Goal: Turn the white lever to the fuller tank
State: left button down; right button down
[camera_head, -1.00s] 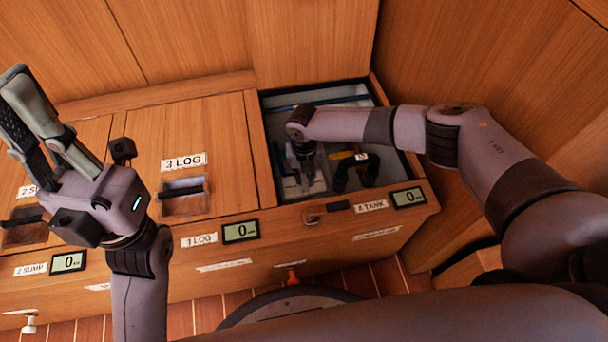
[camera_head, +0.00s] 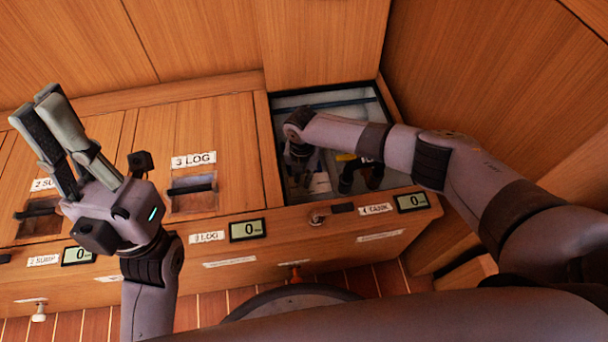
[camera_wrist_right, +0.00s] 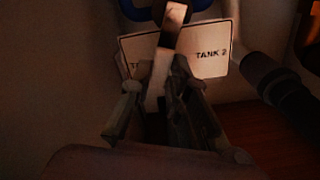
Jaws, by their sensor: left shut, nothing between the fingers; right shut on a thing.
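The white lever (camera_wrist_right: 156,88) shows in the right wrist view in front of a pale label plate (camera_wrist_right: 207,54) with "TANK 2" at its right; the left label is mostly covered. My right gripper (camera_wrist_right: 168,72) is shut on the lever, whose lower part its fingers hide. In the head view my right gripper (camera_head: 307,182) reaches down into the open compartment (camera_head: 377,106) at the back right, and the lever is too small and dark there to make out. My left gripper (camera_head: 32,104) is raised at the left, shut and empty, fingers pointing up.
Closed hatches lie left of the compartment, one marked "3 LOG" (camera_head: 194,160). Small displays on the front edge, such as the right one (camera_head: 412,202), read 0. Dark pipes (camera_head: 360,175) with a yellow part stand right of my right gripper, close to the compartment wall.

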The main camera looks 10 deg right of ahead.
aim_at(303, 180)
jog(key=c, duration=1.5)
grip_release()
notch_tip(303, 180, up, 12)
